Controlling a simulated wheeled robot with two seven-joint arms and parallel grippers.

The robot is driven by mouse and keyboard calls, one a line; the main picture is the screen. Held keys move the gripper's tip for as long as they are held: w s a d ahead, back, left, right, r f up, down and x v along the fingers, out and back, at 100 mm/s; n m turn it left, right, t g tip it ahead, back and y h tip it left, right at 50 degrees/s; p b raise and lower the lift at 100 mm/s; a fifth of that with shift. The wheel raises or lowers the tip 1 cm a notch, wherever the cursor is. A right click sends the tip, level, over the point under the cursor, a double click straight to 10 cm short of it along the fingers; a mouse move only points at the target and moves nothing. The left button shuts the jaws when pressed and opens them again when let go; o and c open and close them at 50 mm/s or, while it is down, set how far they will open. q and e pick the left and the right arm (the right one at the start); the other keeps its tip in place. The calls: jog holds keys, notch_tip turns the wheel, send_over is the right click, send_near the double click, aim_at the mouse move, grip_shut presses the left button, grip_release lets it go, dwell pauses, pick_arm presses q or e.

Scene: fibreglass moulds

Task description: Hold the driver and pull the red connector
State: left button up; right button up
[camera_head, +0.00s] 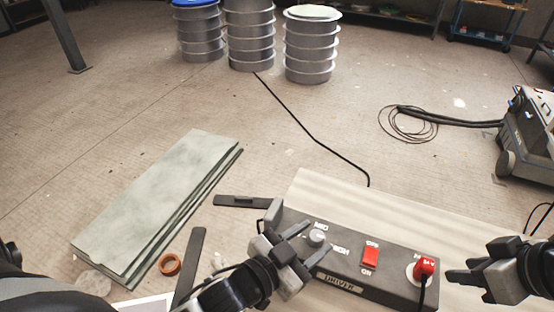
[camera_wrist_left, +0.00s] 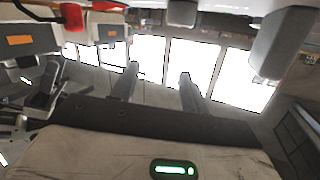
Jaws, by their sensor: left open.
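The driver (camera_head: 345,284) is a long dark grey box on the pale bench top, with a knob (camera_head: 317,238) at its left and a red switch (camera_head: 370,257) near its middle. The red connector (camera_head: 425,266) sits in a round socket at the driver's right end, with a black cable running down from it. My left gripper (camera_head: 318,239) is open, with its fingers on either side of the knob in the picture; contact cannot be told. In the left wrist view its two fingers (camera_wrist_left: 158,86) are apart with nothing between them. My right gripper (camera_head: 463,274) is right of the connector, apart from it.
The pale bench (camera_head: 318,190) is clear behind the driver. Left of it lie stacked greenish sheets (camera_head: 160,200), a roll of orange tape (camera_head: 170,264) and dark flat bars (camera_head: 192,262). Ribbed drums (camera_head: 311,50) and a wheeled machine (camera_head: 530,135) stand on the floor beyond.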

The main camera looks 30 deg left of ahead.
pick_arm(q)
jog(key=w+d+r+m+g+h, duration=0.1)
jog(key=d+r+m+h, duration=0.3)
jog(key=r+m+h, duration=0.25)
jog(key=w+d+r+m+h, duration=0.1)
jog(key=d+r+m+h, duration=0.35)
jog(key=r, duration=0.25)
jog(key=s+d+r+m+g+h, duration=0.3)
jog(key=s+m+g+h, duration=0.1)
jog(key=m+g, duration=0.65)
jog(key=m+g+y, duration=0.4)
jog(key=m+y, duration=0.4)
jog(key=y, duration=1.3)
send_near(274, 207)
jog(key=shift+t, duration=0.25)
jog(key=f, duration=1.2)
jog(key=shift+s+f, duration=0.1)
jog(key=shift+s, duration=0.1)
